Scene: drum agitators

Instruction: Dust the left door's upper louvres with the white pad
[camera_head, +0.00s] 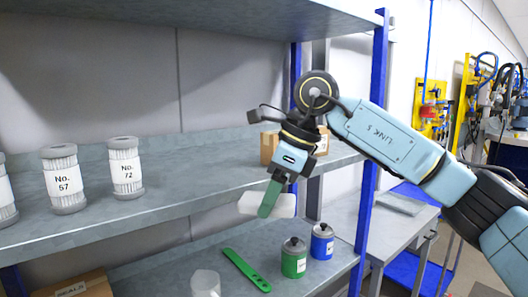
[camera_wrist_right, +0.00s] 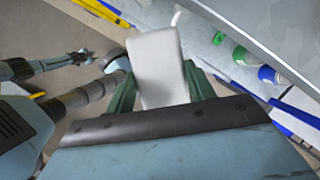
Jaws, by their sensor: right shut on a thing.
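The white pad (camera_head: 286,206) is held between the green fingers of my right gripper (camera_head: 269,200), in front of the middle shelf in the head view. In the right wrist view the pad (camera_wrist_right: 157,62) stands out past the fingertips, with a green finger on each side. The right gripper is shut on it. No louvred door shows in either view. A small dark arm end, which looks like my left gripper (camera_wrist_right: 84,56), shows at the left of the wrist view, too small to tell its jaws.
Filter cartridges No. 57 (camera_head: 65,181) and No. 72 (camera_head: 126,168) stand on the middle shelf (camera_head: 190,173), with a cardboard box (camera_head: 268,148) farther right. Below are a green tool (camera_head: 246,270), a green can (camera_head: 294,260) and a blue can (camera_head: 322,243). A blue post (camera_head: 372,140) rises behind my right arm.

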